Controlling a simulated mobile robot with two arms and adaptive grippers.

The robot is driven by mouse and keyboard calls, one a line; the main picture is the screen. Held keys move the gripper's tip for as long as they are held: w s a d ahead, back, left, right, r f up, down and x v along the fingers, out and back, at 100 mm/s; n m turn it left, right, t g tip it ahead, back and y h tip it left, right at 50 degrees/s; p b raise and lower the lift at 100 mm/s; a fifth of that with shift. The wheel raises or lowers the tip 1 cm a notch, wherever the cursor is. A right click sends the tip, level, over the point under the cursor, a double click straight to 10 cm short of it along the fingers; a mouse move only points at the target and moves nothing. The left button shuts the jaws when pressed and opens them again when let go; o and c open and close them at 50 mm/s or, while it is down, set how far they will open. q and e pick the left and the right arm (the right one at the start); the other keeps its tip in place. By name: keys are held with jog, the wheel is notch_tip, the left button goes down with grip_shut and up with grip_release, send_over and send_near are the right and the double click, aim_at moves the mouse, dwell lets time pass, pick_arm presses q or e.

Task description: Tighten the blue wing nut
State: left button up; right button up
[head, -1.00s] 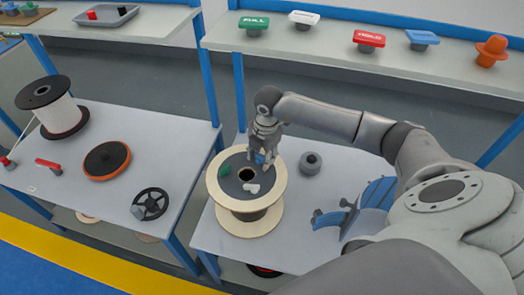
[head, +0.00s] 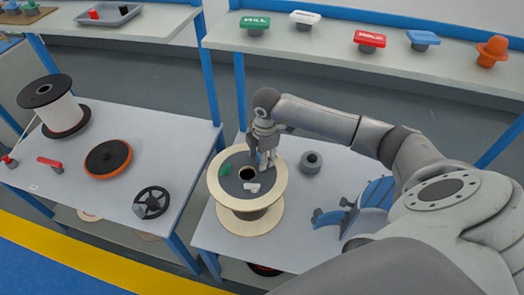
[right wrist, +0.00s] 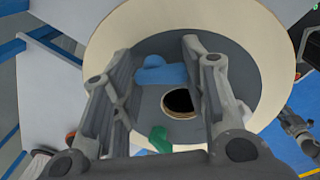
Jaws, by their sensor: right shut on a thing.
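The blue wing nut (right wrist: 160,72) lies on the dark top face of a cream-flanged spool (right wrist: 110,38), beside its centre hole. My right gripper (right wrist: 161,50) is over the spool, with its two fingers on either side of the blue nut and shut on it. In the head view the right gripper (head: 265,162) points down and hides the nut. A green wing nut (head: 226,169) and a white wing nut (head: 252,187) sit on the same face. The green one also shows in the wrist view (right wrist: 160,140). My left gripper cannot be made out.
A dark grey ring-shaped part (head: 311,162) stands right of the spool, and a blue curved fixture (head: 375,195) further right. The left table holds a white spool (head: 63,112), an orange-rimmed disc (head: 107,158) and a black handwheel (head: 150,202). A shelf (head: 300,55) runs behind.

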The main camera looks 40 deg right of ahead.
jog(key=o, duration=1)
jog(key=shift+o, duration=0.2)
notch_tip(320, 180, up, 12)
jog(key=s, duration=0.1)
jog(key=shift+s, duration=0.1)
